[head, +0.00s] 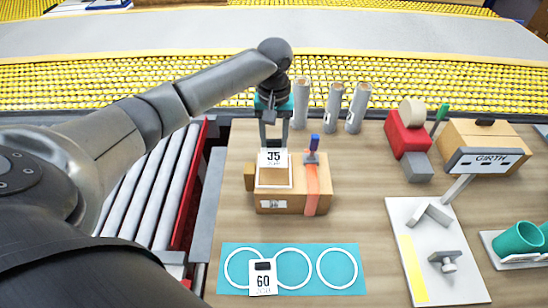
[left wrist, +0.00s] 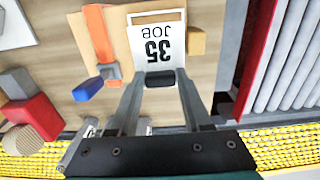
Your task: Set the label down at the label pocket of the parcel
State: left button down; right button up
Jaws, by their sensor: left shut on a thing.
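The label (head: 273,158) is a white card reading 35, with a dark grip block; it also shows in the left wrist view (left wrist: 157,42). My left gripper (head: 273,147) is shut on its block and holds the card over the parcel (head: 279,206), a brown box with an orange strap. The label pocket (head: 274,187) is a white outline on the parcel's top, left of the strap. The card covers the pocket's far part in the head view. I cannot tell whether the card touches the parcel. My right gripper is not in view.
A teal mat (head: 349,249) with white rings and a card reading 60 (head: 263,279) lies in front. Grey rolls (head: 333,106) stand behind the parcel. A red tape dispenser (head: 407,134) and a GIRTH sign (head: 487,160) stand right. Rollers (head: 160,190) lie left.

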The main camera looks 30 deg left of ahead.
aim_at(274, 142)
pick_arm(q)
notch_tip(274, 142, down, 4)
jog(key=shift+r, duration=0.2)
jog(key=shift+f+b, duration=0.5)
jog(key=shift+f, duration=1.1)
jog(key=shift+f, duration=0.1)
jog(key=shift+c, duration=1.7)
grip_release()
notch_tip(274, 142, up, 12)
jog(key=shift+r+p, duration=0.15)
jog(key=shift+p, duration=0.8)
